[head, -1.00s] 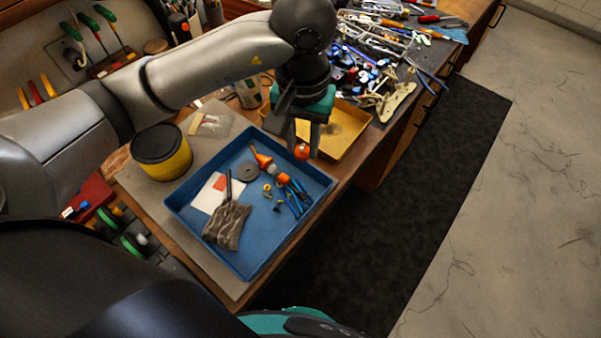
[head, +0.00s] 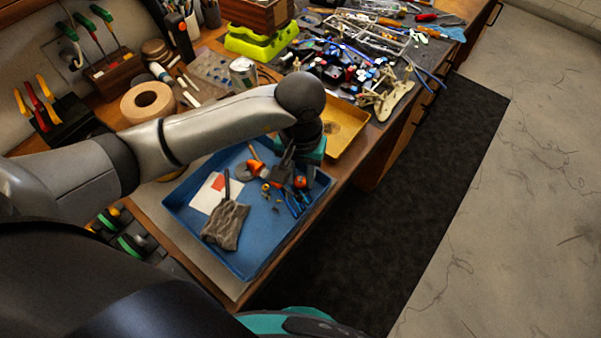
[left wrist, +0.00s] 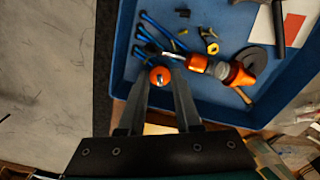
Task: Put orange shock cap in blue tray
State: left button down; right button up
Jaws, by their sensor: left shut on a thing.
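The orange shock cap (left wrist: 160,76) is between the fingertips of my left gripper (left wrist: 158,84) in the left wrist view. It also shows in the head view as a small orange piece (head: 300,182). My left gripper (head: 296,174) is shut on it, pointing down over the right part of the blue tray (head: 180,213). In the left wrist view the tray floor (left wrist: 205,22) lies beyond the fingers. I cannot tell how high the cap is above the floor. My right gripper is not in view.
The tray holds an orange-handled tool (left wrist: 240,74), a grey disc (left wrist: 258,60), blue-handled pliers (head: 295,203), a grey cloth (head: 226,225) and a white card (head: 208,193). A yellow tray (head: 348,135) stands just behind.

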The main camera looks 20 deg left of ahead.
aim_at(301, 177)
pick_arm(q)
jog(key=shift+f, duration=0.2)
jog(key=c, duration=0.9)
grip_release()
jog(key=shift+r, duration=0.1)
notch_tip(301, 177, up, 12)
jog(key=shift+r, duration=0.15)
